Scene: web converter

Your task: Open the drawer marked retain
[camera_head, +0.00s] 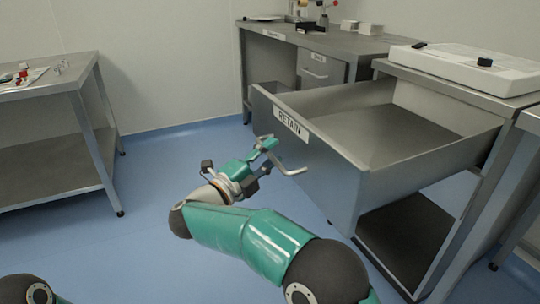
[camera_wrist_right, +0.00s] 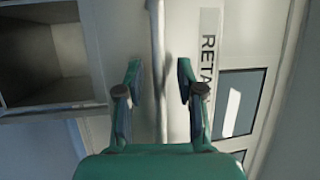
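The grey metal drawer with the RETAIN label (camera_head: 291,123) stands pulled far out of its bench, and its empty inside shows (camera_head: 400,135). Its bent bar handle (camera_head: 292,168) is on the front face, below the label. My right gripper (camera_head: 266,147) is at the handle, in front of the drawer. In the right wrist view the handle bar (camera_wrist_right: 157,40) runs between the two fingers of my right gripper (camera_wrist_right: 159,82), with a gap on each side; the fingers are open. The label also shows there (camera_wrist_right: 208,60). My left gripper is out of view.
A white-topped device (camera_head: 465,68) sits on the bench above the drawer. A second bench (camera_head: 322,40) with a closed drawer (camera_head: 322,68) stands behind. A side table (camera_head: 50,90) is at the left. Blue floor (camera_head: 160,165) is clear between them.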

